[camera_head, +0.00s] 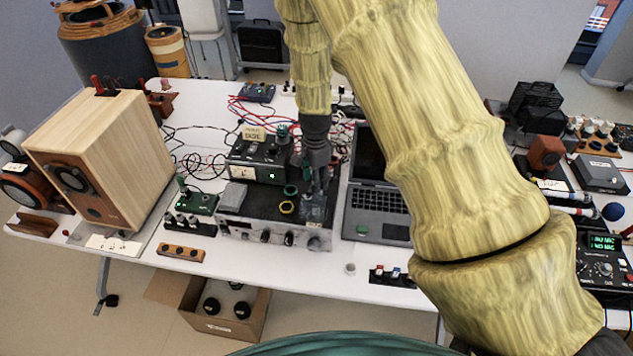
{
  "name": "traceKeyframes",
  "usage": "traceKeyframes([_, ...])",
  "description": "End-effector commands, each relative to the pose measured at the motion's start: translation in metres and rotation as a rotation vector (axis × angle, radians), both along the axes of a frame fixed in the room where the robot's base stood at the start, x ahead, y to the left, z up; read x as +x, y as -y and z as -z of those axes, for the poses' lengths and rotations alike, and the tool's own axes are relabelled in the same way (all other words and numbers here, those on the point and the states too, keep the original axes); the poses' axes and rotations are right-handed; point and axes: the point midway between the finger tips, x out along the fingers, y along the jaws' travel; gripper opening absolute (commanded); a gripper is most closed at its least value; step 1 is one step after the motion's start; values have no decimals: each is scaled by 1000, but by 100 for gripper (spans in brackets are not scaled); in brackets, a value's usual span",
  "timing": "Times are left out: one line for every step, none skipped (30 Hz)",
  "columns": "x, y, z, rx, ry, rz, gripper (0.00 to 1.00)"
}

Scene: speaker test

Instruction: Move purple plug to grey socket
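My gripper (314,188) is dark grey and points down over the right part of the silver-and-black amplifier (262,234) in the middle of the table. Its fingers are small and blend with the dark amplifier top, so I cannot tell whether they are open or shut or hold anything. I cannot make out a purple plug. No grey socket can be told for sure; the area under my gripper is partly hidden. A small dark rack with several coloured plugs (392,276) stands at the table's front edge.
A wooden speaker (118,150) stands at the left. A green box (197,203) and a meter box (262,160) are beside and behind my gripper. An open laptop (376,212) is to its right. Red and black cables lie behind. My arm hides much of the right side.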

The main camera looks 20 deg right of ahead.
Motion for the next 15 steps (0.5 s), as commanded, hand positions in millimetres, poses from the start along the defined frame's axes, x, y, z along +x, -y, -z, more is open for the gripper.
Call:
traceKeyframes([1, 0, -4, -1, 3, -1, 42])
traceKeyframes([1, 0, -7, -1, 2, 0, 42])
traceKeyframes([1, 0, -13, -1, 3, 0, 42])
traceKeyframes([1, 0, -17, -1, 3, 0, 42])
traceKeyframes([1, 1, -20, -2, 4, 0, 42])
traceKeyframes([1, 1, -26, -1, 4, 0, 42])
traceKeyframes([1, 1, -30, -1, 4, 0, 42])
traceKeyframes([1, 1, -33, -1, 3, 0, 42])
traceKeyframes([1, 0, -39, -2, 4, 0, 42])
traceKeyframes([1, 0, -43, -1, 4, 0, 42])
traceKeyframes([1, 0, -47, -1, 3, 0, 42])
traceKeyframes([1, 0, -52, -2, 3, 0, 42])
traceKeyframes([1, 0, -56, -1, 4, 0, 42])
traceKeyframes([1, 0, -60, -1, 3, 0, 42])
traceKeyframes([1, 0, -66, -1, 3, 0, 42])
